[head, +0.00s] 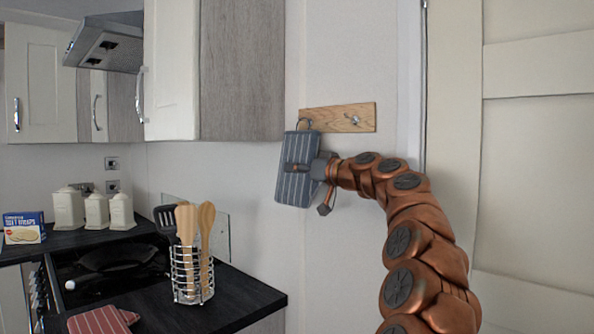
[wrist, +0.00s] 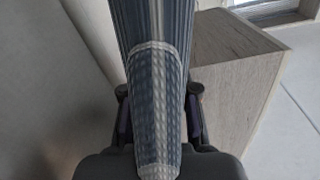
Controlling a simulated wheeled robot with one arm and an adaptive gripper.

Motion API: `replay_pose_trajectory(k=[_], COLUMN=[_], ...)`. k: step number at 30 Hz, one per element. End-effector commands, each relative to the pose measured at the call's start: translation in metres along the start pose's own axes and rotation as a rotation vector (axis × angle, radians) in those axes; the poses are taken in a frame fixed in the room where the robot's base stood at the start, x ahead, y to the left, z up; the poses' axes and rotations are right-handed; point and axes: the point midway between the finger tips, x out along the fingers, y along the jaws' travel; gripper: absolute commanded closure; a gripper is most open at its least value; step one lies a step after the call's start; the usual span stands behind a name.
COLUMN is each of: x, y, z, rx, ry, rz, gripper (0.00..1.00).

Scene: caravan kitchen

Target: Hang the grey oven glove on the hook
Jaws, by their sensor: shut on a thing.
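The grey striped oven glove (head: 290,190) hangs upright against the wall in the head view, with a loop (head: 304,123) at its top. My gripper (head: 312,176) is shut on the glove; in the wrist view the glove (wrist: 160,70) runs between the two dark fingers. A wooden hook board (head: 325,119) is fixed to the wall just above and to the right of the glove. One metal hook (head: 353,120) shows on the board, bare. The loop overlaps the board's left end; I cannot tell whether it is around a hook there.
A grey-sided wall cupboard (head: 242,70) stands left of the board, and a pale door (head: 530,170) is at the right. Below, the dark worktop (head: 245,296) holds a utensil rack (head: 192,275), white canisters and a red striped cloth (head: 100,322).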

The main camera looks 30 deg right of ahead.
Motion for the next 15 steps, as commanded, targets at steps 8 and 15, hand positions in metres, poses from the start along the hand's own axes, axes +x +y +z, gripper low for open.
replay_pose_trajectory(k=[8, 15], x=[-0.0001, -0.0001], y=[-0.0002, -0.0001], z=[-0.0004, -0.0003], rx=[0.000, 0.000], ry=[0.000, 0.000], rz=[0.000, 0.000], gripper=[1.00, 0.54])
